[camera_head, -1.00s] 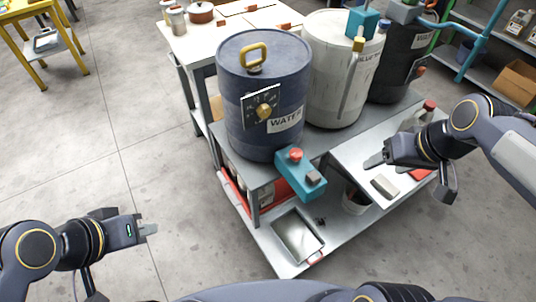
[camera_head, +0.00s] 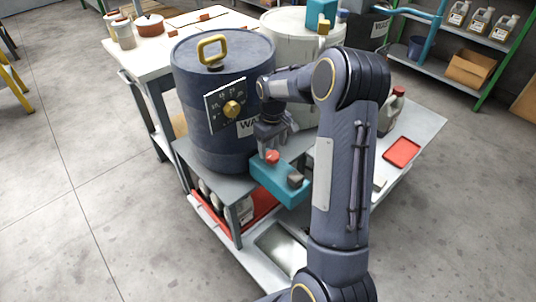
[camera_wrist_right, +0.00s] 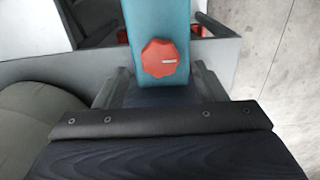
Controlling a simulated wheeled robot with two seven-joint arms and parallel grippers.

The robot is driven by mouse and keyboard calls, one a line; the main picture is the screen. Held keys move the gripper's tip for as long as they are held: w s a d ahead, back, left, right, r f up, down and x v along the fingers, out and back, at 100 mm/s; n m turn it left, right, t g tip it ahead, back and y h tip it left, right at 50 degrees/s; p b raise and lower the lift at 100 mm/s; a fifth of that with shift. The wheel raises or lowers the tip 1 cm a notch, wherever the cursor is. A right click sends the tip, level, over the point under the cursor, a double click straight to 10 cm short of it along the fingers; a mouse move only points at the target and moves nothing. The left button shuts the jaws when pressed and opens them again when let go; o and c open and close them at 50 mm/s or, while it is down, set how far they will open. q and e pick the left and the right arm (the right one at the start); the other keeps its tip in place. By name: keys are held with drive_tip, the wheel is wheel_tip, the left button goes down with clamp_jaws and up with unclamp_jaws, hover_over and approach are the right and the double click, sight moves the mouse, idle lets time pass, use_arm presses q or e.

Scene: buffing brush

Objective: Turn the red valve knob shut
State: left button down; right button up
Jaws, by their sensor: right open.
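The red valve knob (camera_head: 271,157) sits on top of the teal valve body (camera_head: 270,183) at the front of the blue WATER drum. My right gripper (camera_head: 269,149) is open and hangs just above the knob, pointing down. In the right wrist view the knob (camera_wrist_right: 159,58) is many-sided, with a short white line lying about level across its face. There the fingers of my right gripper (camera_wrist_right: 160,82) stand apart over the teal body (camera_wrist_right: 158,18), with the knob slightly beyond the gap between them. I see no contact. My left gripper is out of the head view.
The blue WATER drum (camera_head: 210,128) with a yellow dial stands just left of my right gripper. A white drum (camera_head: 288,32) stands behind. A red tray (camera_head: 402,152) and a bottle (camera_head: 394,108) are on the bench at right. The floor at left is clear.

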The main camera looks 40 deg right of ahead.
sight(272, 155)
drive_tip(key=shift+f, duration=1.75)
drive_tip(key=c, duration=1)
